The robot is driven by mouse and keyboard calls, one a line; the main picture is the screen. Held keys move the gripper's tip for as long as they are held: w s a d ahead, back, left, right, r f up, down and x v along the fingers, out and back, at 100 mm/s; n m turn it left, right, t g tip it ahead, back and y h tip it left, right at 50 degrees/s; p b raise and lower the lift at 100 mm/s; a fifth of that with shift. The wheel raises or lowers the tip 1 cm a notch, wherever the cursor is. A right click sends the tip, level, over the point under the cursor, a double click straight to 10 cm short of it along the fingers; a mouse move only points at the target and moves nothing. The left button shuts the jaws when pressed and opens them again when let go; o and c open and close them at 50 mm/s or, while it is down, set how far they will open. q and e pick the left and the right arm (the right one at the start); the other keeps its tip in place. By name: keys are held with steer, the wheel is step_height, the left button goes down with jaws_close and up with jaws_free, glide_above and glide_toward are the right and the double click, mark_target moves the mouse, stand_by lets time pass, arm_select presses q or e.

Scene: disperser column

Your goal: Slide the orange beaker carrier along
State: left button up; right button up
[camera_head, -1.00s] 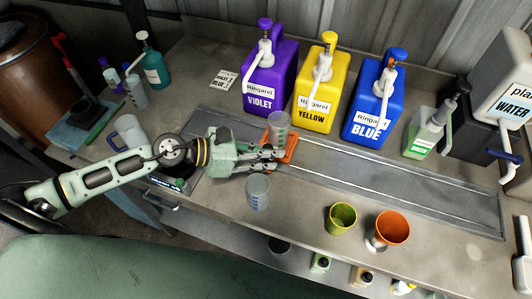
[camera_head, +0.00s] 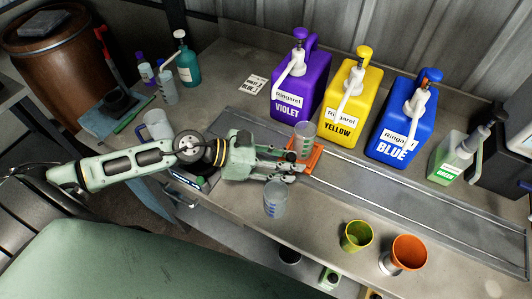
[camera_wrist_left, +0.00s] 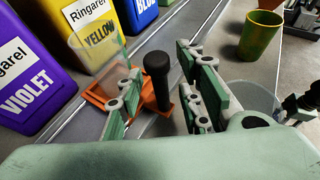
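The orange beaker carrier (camera_head: 313,163) sits on the grey track at the violet and yellow dispensers, with a clear beaker (camera_head: 305,137) in it. In the left wrist view the carrier (camera_wrist_left: 104,102) has an upright black-topped handle (camera_wrist_left: 157,75). My left gripper (camera_head: 297,172) is at the carrier's near left side. In the left wrist view my left gripper (camera_wrist_left: 160,100) is open, with one finger on each side of the handle and visible gaps. The lower handle and the finger ends are partly hidden. My right gripper is not in view.
Violet (camera_head: 299,90), yellow (camera_head: 350,103), blue (camera_head: 400,122) and green (camera_head: 450,163) dispensers line the back of the track. A clear beaker (camera_head: 275,198), a yellow-green cup (camera_head: 356,236) and an orange cup (camera_head: 408,252) stand in front. The track (camera_head: 420,215) is clear to the right.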

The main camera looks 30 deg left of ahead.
arm_select(q)
steer(key=v, duration=1)
steer(key=shift+r, duration=0.2)
steer(key=shift+s+a, duration=0.1)
steer(key=shift+s, duration=0.05)
